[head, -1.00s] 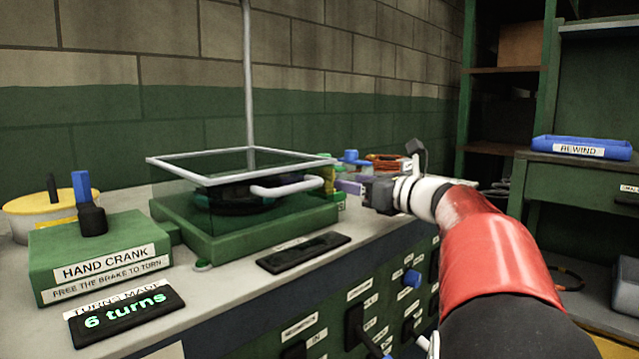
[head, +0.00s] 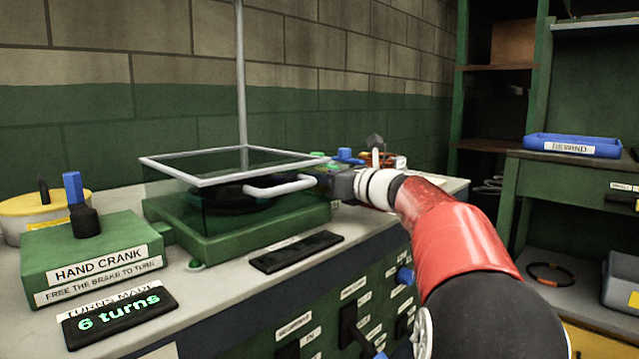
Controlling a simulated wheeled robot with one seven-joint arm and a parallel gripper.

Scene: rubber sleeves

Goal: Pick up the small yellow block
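I cannot make out a small yellow block in the head view; the area behind my gripper and the glass cover is hidden. My gripper (head: 328,183) is a dark grey end on my red and white arm. It is over the bench, at the right side of the glass-covered green box (head: 240,235), close to the right end of the cover's white handle (head: 280,188). Its fingertips are too small and dark to tell whether they are open or shut, or hold anything.
The glass cover's white frame (head: 237,180) stands beside my gripper. Small blue (head: 348,155) and orange (head: 378,158) items lie behind it. The hand crank box (head: 90,258) and a "6 turns" display (head: 120,315) are at left. A blue REWIND tray (head: 572,146) sits at right.

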